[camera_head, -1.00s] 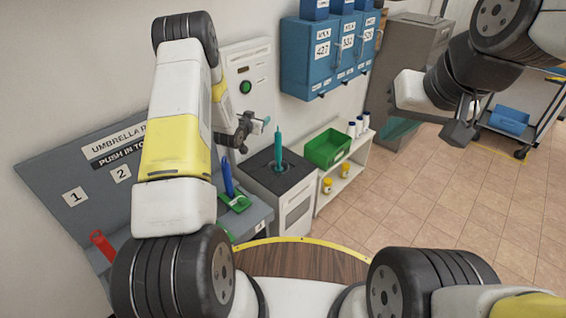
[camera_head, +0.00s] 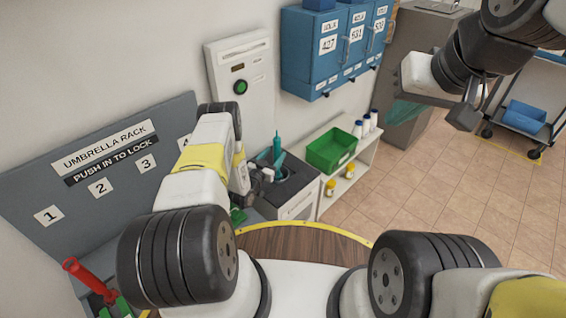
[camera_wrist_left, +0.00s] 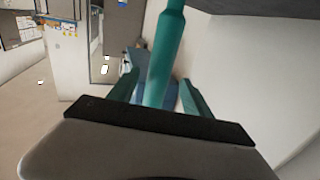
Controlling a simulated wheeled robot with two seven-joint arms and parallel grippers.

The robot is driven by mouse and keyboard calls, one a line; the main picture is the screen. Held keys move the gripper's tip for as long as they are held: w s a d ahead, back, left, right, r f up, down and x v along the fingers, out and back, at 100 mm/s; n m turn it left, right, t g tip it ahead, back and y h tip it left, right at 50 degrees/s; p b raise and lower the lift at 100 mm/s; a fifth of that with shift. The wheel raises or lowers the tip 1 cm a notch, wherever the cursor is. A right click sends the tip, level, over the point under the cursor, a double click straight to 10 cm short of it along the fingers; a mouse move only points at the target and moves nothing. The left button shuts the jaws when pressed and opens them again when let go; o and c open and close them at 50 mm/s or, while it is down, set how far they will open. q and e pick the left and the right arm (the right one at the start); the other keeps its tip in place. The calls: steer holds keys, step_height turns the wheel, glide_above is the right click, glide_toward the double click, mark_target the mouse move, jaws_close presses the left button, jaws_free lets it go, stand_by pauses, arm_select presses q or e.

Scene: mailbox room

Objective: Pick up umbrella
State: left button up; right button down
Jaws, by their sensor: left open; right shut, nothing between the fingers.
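A teal umbrella (camera_head: 277,146) stands upright in the dark top of a grey-white stand (camera_head: 297,192), its upper shaft and handle showing. My left gripper (camera_head: 268,174) is beside it at shaft height. In the left wrist view the teal umbrella (camera_wrist_left: 164,45) runs between the two spread fingers of my left gripper (camera_wrist_left: 158,88), which is open and not closed on it. Whether a finger touches it I cannot tell. A red umbrella handle (camera_head: 88,276) sticks up from the rack at lower left. My right gripper (camera_head: 469,104) is shut and empty, high at the right.
The grey umbrella rack panel (camera_head: 110,215) with numbered slots is at left. A white panel with a green button (camera_head: 240,87) hangs behind. A low shelf holds a green bin (camera_head: 331,150) and bottles. Blue mailboxes (camera_head: 325,50) hang above.

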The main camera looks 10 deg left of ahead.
arm_select(q)
steer(key=x, duration=0.5)
steer(key=shift+w+d+f, duration=0.2)
jaws_close()
stand_by(1.2)
